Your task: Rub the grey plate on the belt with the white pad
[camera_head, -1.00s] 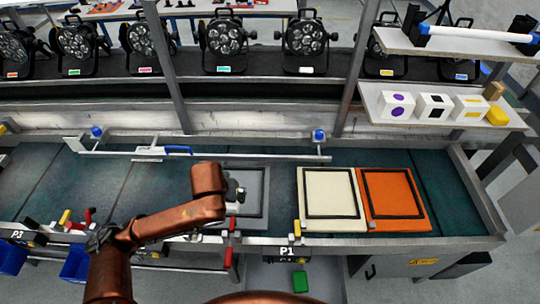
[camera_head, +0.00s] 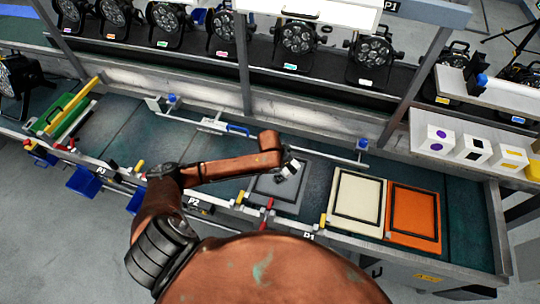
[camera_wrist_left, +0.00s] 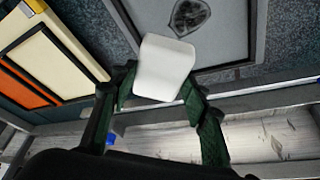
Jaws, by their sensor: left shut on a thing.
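The grey plate (camera_head: 270,187) lies on the dark green belt (camera_head: 222,148), left of a cream plate. In the left wrist view the grey plate (camera_wrist_left: 232,42) has a dark frame and a dark, uneven smudge (camera_wrist_left: 188,15) on its face. My left gripper (camera_head: 287,171) is over the far part of the plate. In the left wrist view its fingers (camera_wrist_left: 160,98) are shut on the white pad (camera_wrist_left: 164,66). The pad overlaps the plate in that view; I cannot tell whether it touches. The arm's end hides part of the plate. My right gripper is not in view.
A cream plate (camera_head: 357,203) and an orange plate (camera_head: 413,215) lie to the right on the belt. A rail with blue knobs (camera_head: 362,144) runs behind. Red and yellow clamps line the front edge. Par cans (camera_head: 298,37) stand at the back. White boxes (camera_head: 437,139) sit on a right shelf.

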